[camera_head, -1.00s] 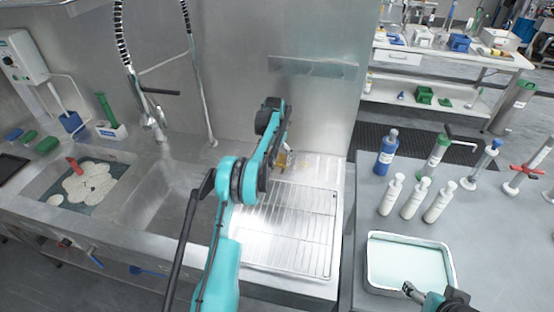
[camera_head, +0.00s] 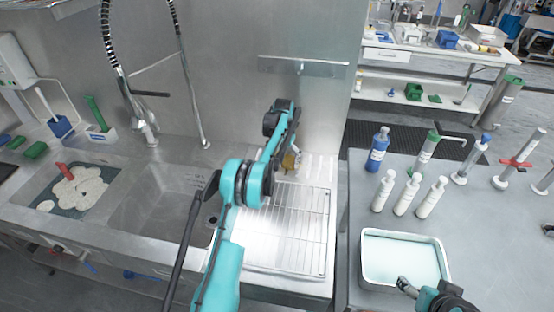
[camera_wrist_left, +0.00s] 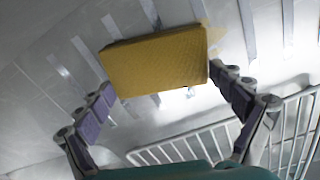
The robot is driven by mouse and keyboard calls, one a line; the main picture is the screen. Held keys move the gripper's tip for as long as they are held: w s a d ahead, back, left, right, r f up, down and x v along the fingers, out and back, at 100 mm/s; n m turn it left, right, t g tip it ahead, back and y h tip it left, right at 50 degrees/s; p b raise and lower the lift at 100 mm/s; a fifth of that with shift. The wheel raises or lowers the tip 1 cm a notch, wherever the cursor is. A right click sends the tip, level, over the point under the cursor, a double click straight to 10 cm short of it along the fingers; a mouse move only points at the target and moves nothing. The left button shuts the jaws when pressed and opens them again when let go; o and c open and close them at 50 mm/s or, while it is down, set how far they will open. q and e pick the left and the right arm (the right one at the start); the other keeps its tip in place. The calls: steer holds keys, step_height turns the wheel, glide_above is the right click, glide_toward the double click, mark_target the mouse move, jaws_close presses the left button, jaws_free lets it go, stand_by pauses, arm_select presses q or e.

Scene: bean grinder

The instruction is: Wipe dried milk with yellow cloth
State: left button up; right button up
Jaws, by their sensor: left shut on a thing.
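The yellow cloth (camera_wrist_left: 155,65) is a folded, block-like pad in the left wrist view. My left gripper (camera_wrist_left: 160,84) is shut on it, with a finger at each end. It is over the ribbed metal drainboard (camera_wrist_left: 290,30); I cannot tell whether it touches the surface. In the head view, the cloth (camera_head: 290,161) is partly hidden by my left arm, behind the wire rack. A faint tan smudge (camera_wrist_left: 208,32) shows beside the cloth; I cannot tell whether it is dried milk. My right gripper (camera_head: 405,286) is by the front of the white tray, its opening unclear.
The wire rack (camera_head: 300,225) lies on the drainboard in front of the cloth. A steel sink (camera_head: 160,205) and tap (camera_head: 148,132) are to the left, the back wall behind. White bottles (camera_head: 407,195) and a liquid-filled tray (camera_head: 446,275) stand on the right bench.

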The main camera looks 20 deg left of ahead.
arm_select(q)
steer(key=shift+w+d, duration=0.25)
steer(key=shift+d, duration=0.65)
steer(key=shift+w+d, duration=0.25)
steer(key=shift+d, duration=0.7)
steer(key=shift+w+d, duration=0.25)
steer(key=shift+d, duration=0.65)
steer(key=shift+f, duration=0.1)
steer(key=shift+s+a+f, duration=0.1)
steer(key=shift+s+a, duration=0.1)
steer(key=shift+a, duration=0.45)
steer(key=shift+s+a+r, duration=0.1)
steer(key=shift+s+a, duration=0.1)
steer(key=shift+a, duration=0.5)
steer(key=shift+s+a+f, duration=0.1)
steer(key=shift+s+a, duration=0.1)
steer(key=shift+a, duration=0.45)
steer(key=shift+c, duration=0.5)
steer(key=shift+s+a, duration=0.3)
steer(key=shift+a, duration=1)
steer(key=shift+s+a, duration=0.35)
steer(key=shift+a, duration=0.95)
steer(key=shift+s+a, duration=0.3)
steer(key=shift+a, duration=1)
steer(key=shift+r, duration=0.25)
steer(key=shift+r+p, duration=1.85)
steer(key=shift+r, duration=1.1)
steer(key=shift+r, duration=0.1)
